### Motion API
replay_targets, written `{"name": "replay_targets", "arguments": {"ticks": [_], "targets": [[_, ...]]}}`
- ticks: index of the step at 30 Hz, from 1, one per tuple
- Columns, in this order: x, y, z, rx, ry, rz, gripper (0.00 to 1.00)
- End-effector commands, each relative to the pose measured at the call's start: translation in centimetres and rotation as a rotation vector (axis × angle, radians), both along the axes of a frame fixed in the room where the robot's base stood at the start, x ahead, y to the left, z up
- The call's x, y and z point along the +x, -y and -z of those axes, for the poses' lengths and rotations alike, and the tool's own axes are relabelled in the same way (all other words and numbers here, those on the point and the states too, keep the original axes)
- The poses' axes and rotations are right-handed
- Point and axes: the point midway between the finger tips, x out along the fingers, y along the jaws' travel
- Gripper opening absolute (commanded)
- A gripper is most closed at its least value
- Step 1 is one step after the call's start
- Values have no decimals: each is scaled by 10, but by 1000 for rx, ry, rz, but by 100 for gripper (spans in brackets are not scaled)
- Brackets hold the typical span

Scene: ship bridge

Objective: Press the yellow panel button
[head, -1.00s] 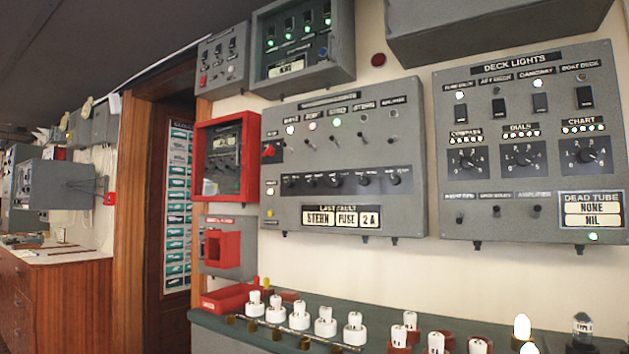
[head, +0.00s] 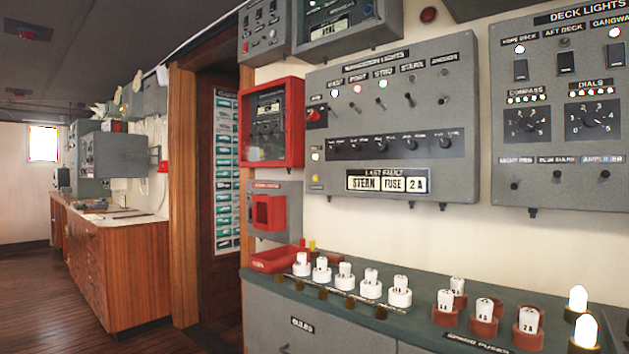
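The grey navigation lights panel (head: 330,120) is on the wall at the centre of the head view, with switches, a row of knobs and small lights. The deck lights panel (head: 545,185) is partly in view at the right. My gripper is not in view.
A green-topped counter (head: 420,318) below the panels holds white fuses in several holders, a red tray (head: 277,261) and lit bulbs (head: 578,299). A wooden doorway (head: 186,200) stands left of the panels. A wooden cabinet (head: 125,270) and open floor (head: 40,320) lie farther left.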

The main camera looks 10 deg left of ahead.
Motion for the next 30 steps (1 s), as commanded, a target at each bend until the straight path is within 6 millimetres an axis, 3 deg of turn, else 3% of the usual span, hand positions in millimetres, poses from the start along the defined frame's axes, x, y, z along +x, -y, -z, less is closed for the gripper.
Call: {"name": "replay_targets", "arguments": {"ticks": [1, 8, 30], "targets": [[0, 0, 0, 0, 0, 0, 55], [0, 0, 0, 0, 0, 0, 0], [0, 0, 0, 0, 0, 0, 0]]}}
